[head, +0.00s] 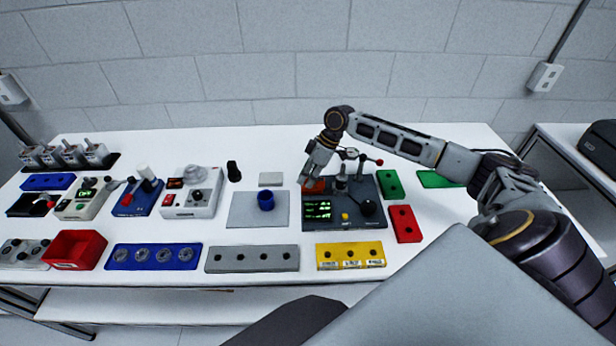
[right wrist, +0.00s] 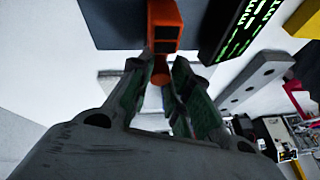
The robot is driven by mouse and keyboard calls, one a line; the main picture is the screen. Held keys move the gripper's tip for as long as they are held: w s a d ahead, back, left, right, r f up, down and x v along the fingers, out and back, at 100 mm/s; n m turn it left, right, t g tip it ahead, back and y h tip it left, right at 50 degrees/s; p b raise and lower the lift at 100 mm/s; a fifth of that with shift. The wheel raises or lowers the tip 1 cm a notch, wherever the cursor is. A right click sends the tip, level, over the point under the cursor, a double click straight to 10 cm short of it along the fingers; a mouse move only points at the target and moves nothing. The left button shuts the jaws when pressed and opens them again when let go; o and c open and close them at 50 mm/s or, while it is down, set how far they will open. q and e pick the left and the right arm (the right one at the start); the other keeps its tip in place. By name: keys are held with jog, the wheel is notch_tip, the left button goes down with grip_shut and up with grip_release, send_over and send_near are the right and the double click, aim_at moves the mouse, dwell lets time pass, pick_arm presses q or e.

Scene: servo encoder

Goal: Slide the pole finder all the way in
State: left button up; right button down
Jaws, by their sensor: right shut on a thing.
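The dark grey servo encoder station (head: 345,222) sits on the white table right of centre, with a lit green display (head: 317,209). An orange block (head: 314,187), which I take for the pole finder, is at its back left corner. It also shows in the right wrist view (right wrist: 164,22), with a small round orange knob (right wrist: 160,77) towards me. My right gripper (head: 304,182) is at this block. In the wrist view its fingers (right wrist: 163,88) close around the knob. How deep the block sits cannot be told. My left gripper is not in view.
Levers, one with a red ball (head: 379,162), and a black knob (head: 368,207) stand up from the station near my gripper. A blue cup (head: 266,201) on a grey plate (head: 244,213) is to the left. A yellow block (head: 350,256) lies in front; red and green blocks are to the right.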

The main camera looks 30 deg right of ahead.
aim_at(318, 179)
jog(key=shift+s+d+p, duration=0.45)
jog(key=shift+d+p, duration=0.05)
jog(key=shift+d, duration=0.25)
jog(key=shift+s+d+p, duration=0.45)
jog(key=shift+d+p, duration=0.05)
jog(key=shift+d, duration=0.25)
jog(key=c, duration=1.3)
grip_release()
jog(key=shift+d, duration=0.1)
jog(key=shift+s+d, duration=0.1)
jog(key=shift+s, duration=0.05)
